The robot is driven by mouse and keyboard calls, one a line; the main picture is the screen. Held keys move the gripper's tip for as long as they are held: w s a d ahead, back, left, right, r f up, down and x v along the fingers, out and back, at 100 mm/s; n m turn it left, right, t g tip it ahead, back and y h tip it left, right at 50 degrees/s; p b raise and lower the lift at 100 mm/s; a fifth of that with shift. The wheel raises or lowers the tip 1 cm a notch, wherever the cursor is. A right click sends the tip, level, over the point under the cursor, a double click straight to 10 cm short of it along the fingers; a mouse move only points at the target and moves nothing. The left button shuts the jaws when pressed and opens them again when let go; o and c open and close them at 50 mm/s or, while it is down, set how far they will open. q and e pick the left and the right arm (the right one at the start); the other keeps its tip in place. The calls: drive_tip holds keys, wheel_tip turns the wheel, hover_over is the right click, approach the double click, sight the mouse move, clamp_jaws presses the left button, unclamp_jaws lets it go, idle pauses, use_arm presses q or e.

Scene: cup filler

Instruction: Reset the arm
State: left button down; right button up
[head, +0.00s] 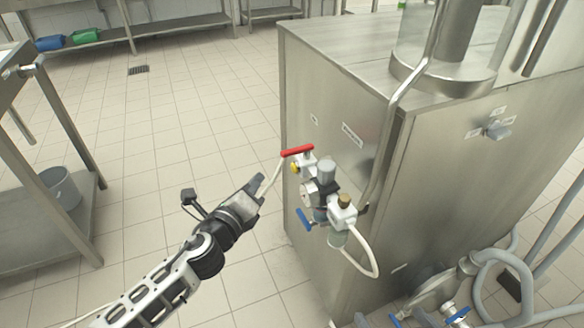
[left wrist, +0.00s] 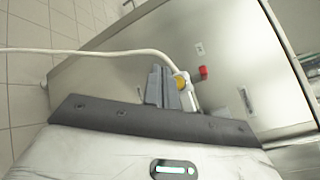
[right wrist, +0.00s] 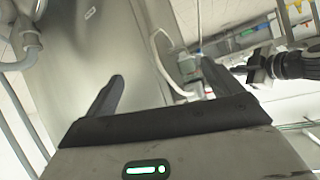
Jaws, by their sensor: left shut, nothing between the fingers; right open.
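My left gripper (head: 257,184) is shut and empty. It is just left of the valve assembly (head: 325,190) on the side of the steel machine, and apart from the red handle (head: 297,151). In the left wrist view its closed fingers (left wrist: 162,88) show in front of the machine's panel, close to the yellow fitting and red handle. My right gripper (right wrist: 165,88) is outside the head view. In the right wrist view its fingers are spread wide with nothing held, and my left arm shows at the right edge.
The steel machine (head: 340,75) fills the right side. A white hose (head: 374,262) loops below the gauge and blue handle. Grey pipes and valves (head: 490,270) are at lower right. A steel table (head: 85,165) with a bucket (head: 62,187) is at left. Tiled floor between is clear.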

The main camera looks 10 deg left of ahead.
use_arm(q)
drive_tip(key=s+d+n+g+p, duration=0.1)
drive_tip(key=s+n+g+p, duration=0.2)
drive_tip(key=s+n, duration=0.8)
drive_tip(key=s+d+r+n+g+p, duration=0.1)
drive_tip(key=s+d+n+g+p, duration=0.1)
drive_tip(key=s+n+p, duration=0.6)
drive_tip(key=s+n+g, duration=0.1)
drive_tip(key=s+n, duration=0.2)
drive_tip(key=n, duration=0.4)
drive_tip(key=shift+h, duration=0.3)
use_arm(e)
wheel_tip(320, 180, up, 6)
drive_tip(key=d, duration=0.1)
drive_tip(key=shift+s+d+r+h, duration=0.2)
drive_tip(key=shift+d+r+h, duration=0.05)
drive_tip(key=shift+h, duration=0.05)
drive_tip(key=shift+c, duration=0.3)
